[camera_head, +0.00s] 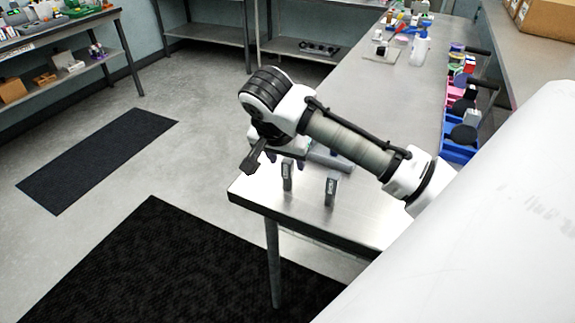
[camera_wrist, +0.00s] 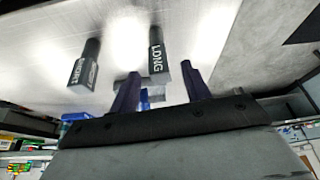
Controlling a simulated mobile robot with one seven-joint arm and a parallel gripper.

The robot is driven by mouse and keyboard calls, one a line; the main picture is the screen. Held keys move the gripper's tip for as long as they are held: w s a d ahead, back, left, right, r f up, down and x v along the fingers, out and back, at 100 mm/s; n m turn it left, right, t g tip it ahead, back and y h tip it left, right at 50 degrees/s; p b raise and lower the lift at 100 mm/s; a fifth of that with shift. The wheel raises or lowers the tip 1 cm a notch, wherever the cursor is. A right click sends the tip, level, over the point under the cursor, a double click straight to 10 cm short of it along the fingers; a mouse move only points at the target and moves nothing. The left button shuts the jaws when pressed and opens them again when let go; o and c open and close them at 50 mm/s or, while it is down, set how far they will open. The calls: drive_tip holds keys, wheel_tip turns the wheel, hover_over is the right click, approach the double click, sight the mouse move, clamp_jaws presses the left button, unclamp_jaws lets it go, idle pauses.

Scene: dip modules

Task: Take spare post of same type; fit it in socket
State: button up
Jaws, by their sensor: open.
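A dark grey post marked LONG (camera_wrist: 157,62) stands on the metal table in the wrist view, in line with the gap between the fingers of my gripper (camera_wrist: 160,70). The fingers are apart and I see no grip on it. A second dark post (camera_wrist: 84,68), with a less legible label, stands to its left, clear of the fingers. In the head view two small dark posts (camera_head: 287,177) (camera_head: 331,189) stand near the table's near end, under my arm. A grey block (camera_head: 332,159) lies behind them, partly hidden by my arm. I cannot make out a socket.
The metal table (camera_head: 365,100) ends close to the posts. Black mats (camera_head: 100,155) lie on the floor to the left.

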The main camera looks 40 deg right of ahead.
drive_tip(key=shift+x, duration=1.3)
clamp_jaws()
drive_tip(key=shift+r, duration=0.15)
